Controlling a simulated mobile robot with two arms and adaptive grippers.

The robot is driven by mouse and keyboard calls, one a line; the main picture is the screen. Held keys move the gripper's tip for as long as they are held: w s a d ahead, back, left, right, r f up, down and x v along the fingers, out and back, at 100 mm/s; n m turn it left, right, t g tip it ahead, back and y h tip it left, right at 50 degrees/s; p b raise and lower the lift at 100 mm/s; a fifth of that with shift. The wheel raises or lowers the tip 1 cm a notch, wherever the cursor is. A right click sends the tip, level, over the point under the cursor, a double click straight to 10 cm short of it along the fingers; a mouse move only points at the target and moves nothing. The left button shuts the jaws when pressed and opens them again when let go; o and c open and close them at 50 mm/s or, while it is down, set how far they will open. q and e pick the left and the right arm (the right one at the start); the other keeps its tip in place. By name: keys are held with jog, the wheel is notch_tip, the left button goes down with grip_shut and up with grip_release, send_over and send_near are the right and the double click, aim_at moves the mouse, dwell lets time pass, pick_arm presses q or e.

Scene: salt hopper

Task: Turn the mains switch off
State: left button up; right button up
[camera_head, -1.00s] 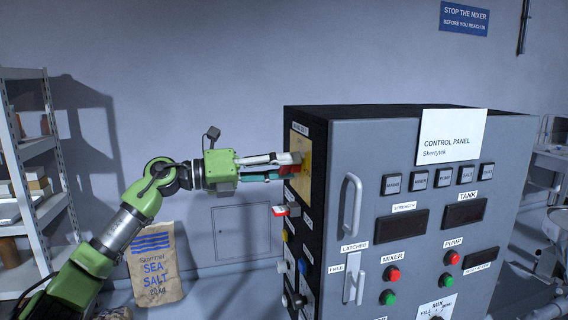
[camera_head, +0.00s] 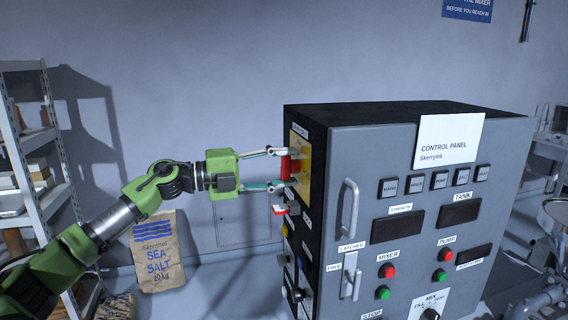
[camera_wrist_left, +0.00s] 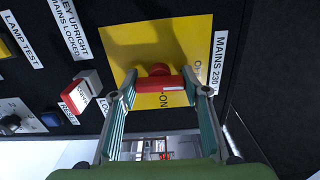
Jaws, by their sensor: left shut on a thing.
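The mains switch has a red handle (camera_wrist_left: 160,83) on a yellow plate (camera_wrist_left: 190,40) on the cabinet's dark side. In the head view the red handle (camera_head: 286,165) stands about upright. My left gripper (camera_head: 284,168) has one finger above it and one below, and is shut on it. In the wrist view the fingertips (camera_wrist_left: 160,92) are at the handle's two ends. The handle's white-marked end points to the right of that picture, towards the partly hidden OFF lettering; the ON lettering is below the handle. My right gripper is not in view.
A red and white part (camera_wrist_left: 86,93) sticks out beside the switch, close to my finger; a blue button (camera_wrist_left: 50,119) is further left. The grey cabinet front (camera_head: 400,165) has a tall handle (camera_head: 347,208). A salt sack (camera_head: 158,255) and shelving (camera_head: 25,120) stand to the left.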

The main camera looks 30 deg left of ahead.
pick_arm(q)
jog(key=shift+n, duration=0.3)
jog(key=o, duration=1.1)
jog(key=shift+a, duration=0.1)
jog(key=shift+v, duration=5.95)
